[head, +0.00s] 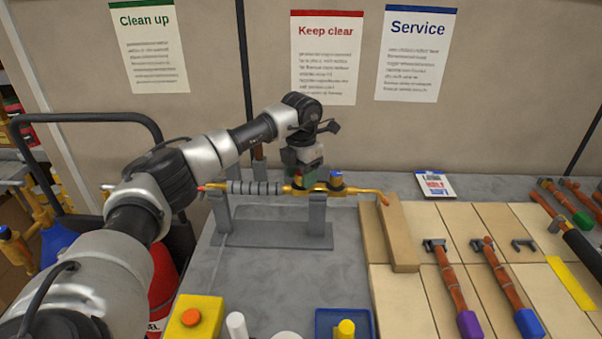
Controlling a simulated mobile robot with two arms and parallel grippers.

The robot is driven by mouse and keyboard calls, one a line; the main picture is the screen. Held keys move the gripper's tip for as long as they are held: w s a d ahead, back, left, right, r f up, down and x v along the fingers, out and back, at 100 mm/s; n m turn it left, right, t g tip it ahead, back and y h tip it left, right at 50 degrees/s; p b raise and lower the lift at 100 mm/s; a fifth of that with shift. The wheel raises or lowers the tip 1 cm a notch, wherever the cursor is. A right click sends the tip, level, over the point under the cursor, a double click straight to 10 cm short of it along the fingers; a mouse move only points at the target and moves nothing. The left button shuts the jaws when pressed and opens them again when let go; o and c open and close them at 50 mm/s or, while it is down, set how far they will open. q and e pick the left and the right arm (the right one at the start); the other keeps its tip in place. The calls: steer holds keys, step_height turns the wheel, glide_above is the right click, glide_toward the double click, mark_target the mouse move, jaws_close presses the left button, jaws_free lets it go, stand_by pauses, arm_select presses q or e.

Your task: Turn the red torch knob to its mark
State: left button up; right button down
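The brass torch (354,190) lies level across a grey stand (318,215), with its ribbed grey grip (255,188) to the left and its bent nozzle pointing right. A blue knob (336,179) stands on top of the torch body. My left gripper (301,177) points down from above onto the torch body, just left of the blue knob. A small patch of red shows at its fingertips. The red knob is mostly hidden there, and its mark cannot be made out. Whether the fingers are closed on the knob is not clear. My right gripper is out of view.
A yellow box with an orange button (191,317) and a blue tray (320,315) stand at the front. A small card (435,186) lies behind. Grey tabletop is clear in front of the stand.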

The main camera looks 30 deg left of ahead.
arm_select(q)
steer(key=c, duration=0.8)
steer(key=shift+o, duration=0.2)
steer(key=n, duration=0.4)
steer(key=shift+n+p, duration=0.3)
steer(key=shift+n, duration=0.1)
steer(key=n, duration=0.4)
steer(key=shift+n+p, duration=0.3)
steer(key=n, duration=0.4)
steer(key=shift+w+r+p, duration=0.1)
steer(key=shift+p, duration=0.2)
steer(key=shift+n+p, duration=0.3)
steer(key=shift+n, duration=1.8)
